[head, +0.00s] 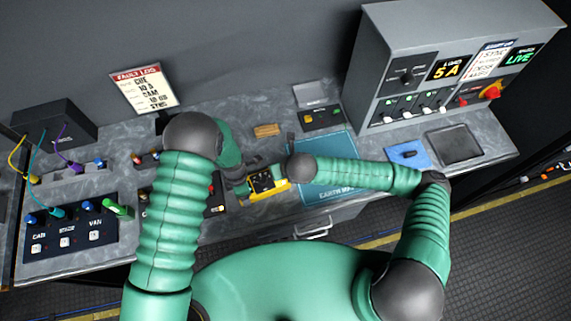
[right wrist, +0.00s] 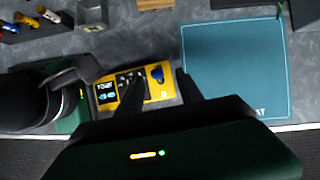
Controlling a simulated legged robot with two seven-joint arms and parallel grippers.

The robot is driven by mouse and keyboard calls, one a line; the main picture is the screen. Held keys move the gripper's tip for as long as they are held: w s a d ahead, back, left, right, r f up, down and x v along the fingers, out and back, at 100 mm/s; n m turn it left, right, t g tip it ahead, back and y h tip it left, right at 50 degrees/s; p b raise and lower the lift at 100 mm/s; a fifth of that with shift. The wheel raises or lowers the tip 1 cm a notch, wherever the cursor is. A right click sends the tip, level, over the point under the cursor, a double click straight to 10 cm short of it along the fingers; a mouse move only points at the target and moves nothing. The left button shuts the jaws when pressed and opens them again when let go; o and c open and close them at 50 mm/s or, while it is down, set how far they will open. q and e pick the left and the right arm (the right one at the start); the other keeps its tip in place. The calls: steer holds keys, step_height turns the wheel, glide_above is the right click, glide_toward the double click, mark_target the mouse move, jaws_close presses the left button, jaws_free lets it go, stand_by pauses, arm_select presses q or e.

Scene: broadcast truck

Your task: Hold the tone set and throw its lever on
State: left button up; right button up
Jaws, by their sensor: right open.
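The yellow tone set (head: 262,194) sits near the front edge of the bench, left of the teal mat. In the right wrist view the tone set (right wrist: 106,104) shows a small lit screen, a dark panel and a blue lever-like part (right wrist: 157,74) at its right end. My left gripper (head: 236,180) is at its left end, and its dark parts (right wrist: 85,70) meet the upper left corner; whether the jaws grip it is hidden. My right gripper (right wrist: 160,88) is open above the set, one finger across its panel, the other just past its right end.
The teal mat (head: 328,181) lies right of the set. A wooden block (head: 266,130) and a small dark box (head: 321,118) stand behind. A grey cabinet (head: 440,60) fills the back right. A switch panel (head: 70,228) and cables occupy the left.

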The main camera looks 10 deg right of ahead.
arm_select(q)
steer(key=shift+d, duration=0.15)
arm_select(e)
steer(key=v, duration=0.5)
steer(key=shift+d, duration=0.1)
arm_select(q)
steer(key=o, duration=1.7)
steer(key=shift+r, duration=0.15)
